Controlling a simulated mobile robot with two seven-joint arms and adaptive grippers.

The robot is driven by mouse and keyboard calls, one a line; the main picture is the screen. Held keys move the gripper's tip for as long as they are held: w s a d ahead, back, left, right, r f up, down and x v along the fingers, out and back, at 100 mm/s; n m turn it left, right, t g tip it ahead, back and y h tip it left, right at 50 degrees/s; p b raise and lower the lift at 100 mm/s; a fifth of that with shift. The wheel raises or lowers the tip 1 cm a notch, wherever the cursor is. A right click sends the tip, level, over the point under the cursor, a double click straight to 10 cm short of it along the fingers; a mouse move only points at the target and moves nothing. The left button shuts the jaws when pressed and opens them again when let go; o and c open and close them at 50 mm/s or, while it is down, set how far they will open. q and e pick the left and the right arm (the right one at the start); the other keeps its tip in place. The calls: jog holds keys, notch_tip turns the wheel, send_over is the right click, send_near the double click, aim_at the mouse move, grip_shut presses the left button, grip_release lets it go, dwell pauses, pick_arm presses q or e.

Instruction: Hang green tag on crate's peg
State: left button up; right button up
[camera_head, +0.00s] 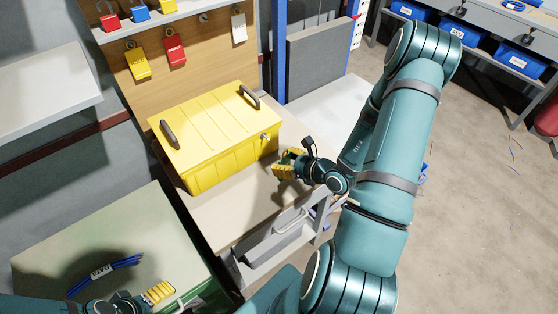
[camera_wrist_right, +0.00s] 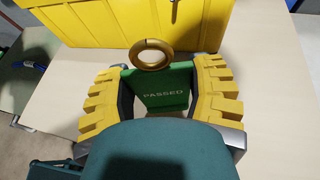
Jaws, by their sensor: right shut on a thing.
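The yellow crate (camera_head: 215,140) stands closed on the wooden bench, and its front also fills the top of the right wrist view (camera_wrist_right: 110,22). A small peg (camera_head: 264,135) sticks out of the crate's front near its right end. My right gripper (camera_head: 287,164) is in front of the crate, apart from it. In the right wrist view its ridged yellow fingers are shut on the green tag (camera_wrist_right: 158,88), marked PASSED. The tag's brass ring (camera_wrist_right: 151,54) stands up on the crate side. My left gripper (camera_head: 156,293) is at the bottom left, partly cut off; its opening is unclear.
A yellow tag (camera_head: 138,64), a red tag (camera_head: 175,51) and a white tag (camera_head: 239,28) hang on the wooden backboard. A blue cable bundle (camera_head: 105,272) lies on the green-sided table at lower left. The bench in front of the crate is mostly clear.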

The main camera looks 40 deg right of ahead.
aim_at(261, 145)
jog(key=shift+w, duration=0.2)
jog(key=shift+w+d, duration=0.1)
jog(key=shift+w, duration=0.1)
jog(key=shift+w+d+f+b, duration=0.1)
jog(key=shift+w+b, duration=0.05)
jog(key=shift+w, duration=1.05)
jog(key=shift+w+d+f+b, duration=0.1)
jog(key=shift+w+d+b, duration=0.05)
jog(key=shift+w, duration=1.1)
jog(key=shift+w+d+f+b, duration=0.1)
jog(key=shift+w+b, duration=0.05)
jog(key=shift+w, duration=1.05)
jog(key=shift+w+f, duration=0.1)
jog(key=shift+w, duration=0.1)
jog(key=shift+c, duration=0.6)
jog(key=shift+w+f+b, duration=0.35)
jog(key=shift+w+b, duration=0.1)
